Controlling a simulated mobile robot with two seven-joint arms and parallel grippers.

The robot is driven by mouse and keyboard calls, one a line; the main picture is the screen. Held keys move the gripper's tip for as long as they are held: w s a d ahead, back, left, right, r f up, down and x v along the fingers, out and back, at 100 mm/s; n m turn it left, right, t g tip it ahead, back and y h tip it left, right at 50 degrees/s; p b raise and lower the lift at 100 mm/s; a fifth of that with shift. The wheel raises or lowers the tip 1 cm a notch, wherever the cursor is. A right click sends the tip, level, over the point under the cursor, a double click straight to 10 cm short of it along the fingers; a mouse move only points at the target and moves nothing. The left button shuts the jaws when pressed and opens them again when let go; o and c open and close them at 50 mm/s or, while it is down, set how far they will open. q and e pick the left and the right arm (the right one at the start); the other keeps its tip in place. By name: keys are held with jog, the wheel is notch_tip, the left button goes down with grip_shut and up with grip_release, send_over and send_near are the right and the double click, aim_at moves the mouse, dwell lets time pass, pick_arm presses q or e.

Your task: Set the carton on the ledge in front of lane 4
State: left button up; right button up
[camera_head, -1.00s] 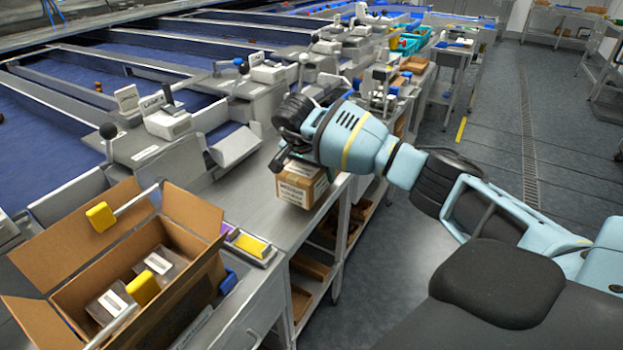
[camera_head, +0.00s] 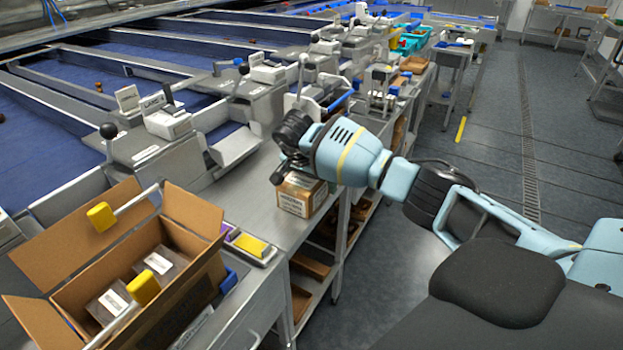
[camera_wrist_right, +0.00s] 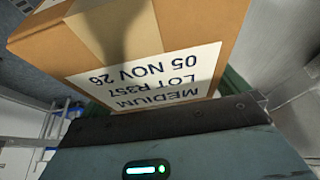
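The carton (camera_head: 297,200) is a small brown box with a white label. It is at the steel ledge's right edge in the head view; I cannot tell whether it touches the ledge (camera_head: 222,199). My right gripper (camera_head: 283,176) reaches over it from the right and appears shut on it, though the fingertips are mostly hidden. In the right wrist view the carton (camera_wrist_right: 190,35) fills the space before the palm, its label reading MEDIUM, LOT R357, 05 NOV 26. A lane sign (camera_head: 153,102) stands at left; its number is too small to read. My left gripper is out of view.
Lever-topped lane units (camera_head: 150,145) line the ledge's back. Bare ledge lies left of the carton.

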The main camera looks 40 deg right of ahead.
jog(key=v, duration=1.2)
jog(key=shift+r+p, duration=0.15)
jog(key=shift+p, duration=0.25)
